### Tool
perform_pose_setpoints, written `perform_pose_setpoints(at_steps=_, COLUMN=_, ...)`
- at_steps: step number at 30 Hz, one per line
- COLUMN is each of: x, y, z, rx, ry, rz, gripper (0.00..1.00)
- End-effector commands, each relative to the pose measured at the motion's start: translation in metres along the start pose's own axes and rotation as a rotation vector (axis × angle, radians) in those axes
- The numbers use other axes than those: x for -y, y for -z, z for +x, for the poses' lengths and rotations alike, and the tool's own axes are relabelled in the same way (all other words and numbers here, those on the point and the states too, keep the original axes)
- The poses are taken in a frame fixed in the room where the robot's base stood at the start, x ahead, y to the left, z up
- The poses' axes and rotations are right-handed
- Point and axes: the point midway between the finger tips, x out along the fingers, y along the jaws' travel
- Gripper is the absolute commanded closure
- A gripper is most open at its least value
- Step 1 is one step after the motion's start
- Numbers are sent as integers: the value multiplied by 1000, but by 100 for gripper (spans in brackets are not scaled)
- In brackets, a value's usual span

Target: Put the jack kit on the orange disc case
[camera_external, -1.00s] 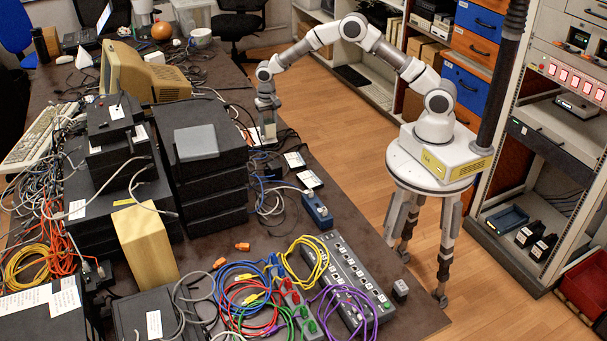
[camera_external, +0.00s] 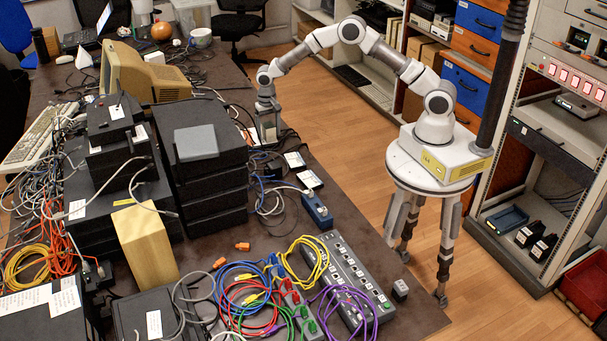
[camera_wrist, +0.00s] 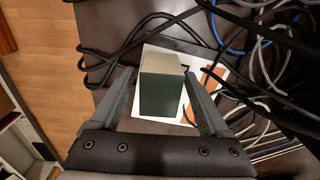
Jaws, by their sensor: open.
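My gripper (camera_external: 267,130) is low over the far right side of the table. In the wrist view my gripper (camera_wrist: 160,76) is open, with one finger on each side of a small box, dark green in front and pale beige on top (camera_wrist: 162,92). This box looks like the jack kit; no label on it is readable. Whether the fingers touch it cannot be told. A white sheet or flat case with orange patches (camera_wrist: 210,82) lies under or just behind the box. I cannot tell if it is the orange disc case.
Black cables (camera_wrist: 105,50) lie left of the box, and blue and grey cables to its right. Stacked black units (camera_external: 207,165) stand left of my gripper. White cards (camera_external: 309,179) lie nearer on the table. The table's right edge is close by.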

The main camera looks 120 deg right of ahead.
Motion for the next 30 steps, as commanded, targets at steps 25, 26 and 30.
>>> perform_pose_setpoints(at_steps=25, x=0, y=0, z=-122, rx=0, ry=0, rz=0, gripper=20)
perform_pose_setpoints(at_steps=26, x=0, y=0, z=-122, rx=0, ry=0, rz=0, gripper=20)
perform_pose_setpoints(at_steps=30, x=0, y=0, z=-122, rx=0, ry=0, rz=0, gripper=20)
